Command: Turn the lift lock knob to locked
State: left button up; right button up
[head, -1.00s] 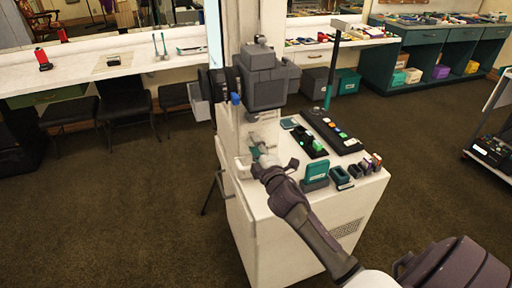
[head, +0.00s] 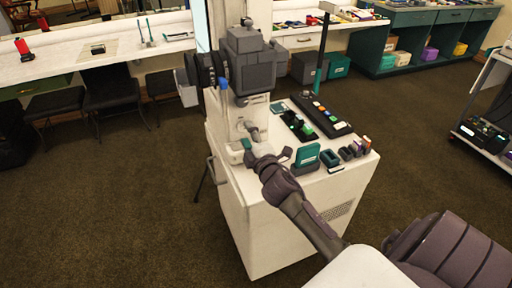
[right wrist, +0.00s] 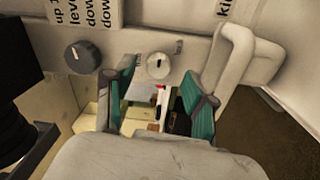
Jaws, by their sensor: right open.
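A round pale knob (right wrist: 158,66) with a small dark mark sits on the cream panel (right wrist: 205,50) in the right wrist view. It lies ahead of my right gripper (right wrist: 160,84), between the lines of its two teal fingers. The fingers are apart and nothing is held; I cannot tell whether either touches the knob. A dark grey knob (right wrist: 82,57) with a pale mark is to the left. Small labels beside the pale knob are too blurred to read. In the head view my right gripper (head: 249,150) is at the white console's left side, and the knobs cannot be made out.
A thick pale handle (right wrist: 245,75) stands out right of the pale knob, close to the right finger. The white console (head: 275,225) carries a grey camera-like unit (head: 255,65), a button strip (head: 320,115) and small boxes. Open carpet surrounds it.

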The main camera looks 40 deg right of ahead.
jog(key=v, duration=1)
jog(key=shift+s, duration=0.2)
jog(key=s+a+f+m+g+y, duration=0.2)
jog(key=s+a+f+m+g, duration=0.5)
jog(key=s, duration=0.4)
jog(key=s+a+f+m+g+y, duration=0.35)
jog(key=s+a+f+g, duration=0.45)
jog(key=s, duration=0.3)
notch_tip(320, 180, down, 26)
jog(key=s, duration=0.2)
jog(key=s+d+f+g, duration=0.1)
jog(key=s+f, duration=0.7)
jog(key=s+d+f+h, duration=0.1)
jog(key=s+d+f, duration=0.1)
jog(key=s+f, duration=0.6)
jog(key=shift+s+d+g, duration=0.25)
jog(key=shift+d+g, duration=0.05)
jog(key=shift+g, duration=0.1)
